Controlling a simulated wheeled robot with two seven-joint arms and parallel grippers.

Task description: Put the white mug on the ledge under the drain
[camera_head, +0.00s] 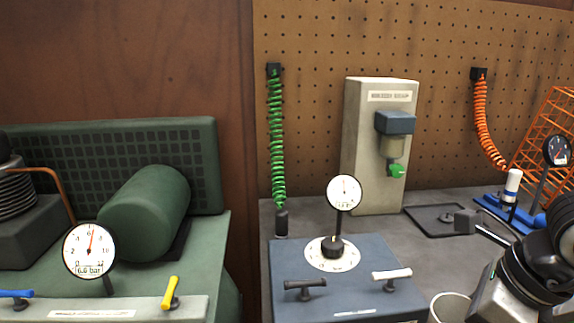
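A white mug (450,308) shows only as a pale round rim at the bottom edge, right of the blue-grey box; its lower part is cut off. The drain is a green knob (397,171) under a clear bowl on the beige wall unit (366,140). Below and right of it a dark flat tray (416,211) lies on the grey bench; I cannot tell whether this is the ledge. My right arm (548,250) comes in at the lower right, close beside the mug. Its fingertips cannot be made out. My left gripper is not in view.
A blue-grey box (290,254) with a gauge (344,192), dial and two levers stands before the wall unit. A dark block on a rod (467,222) is near the tray. A blue-based pump (512,190) and orange rack stand right. A green compressor (145,215) is left.

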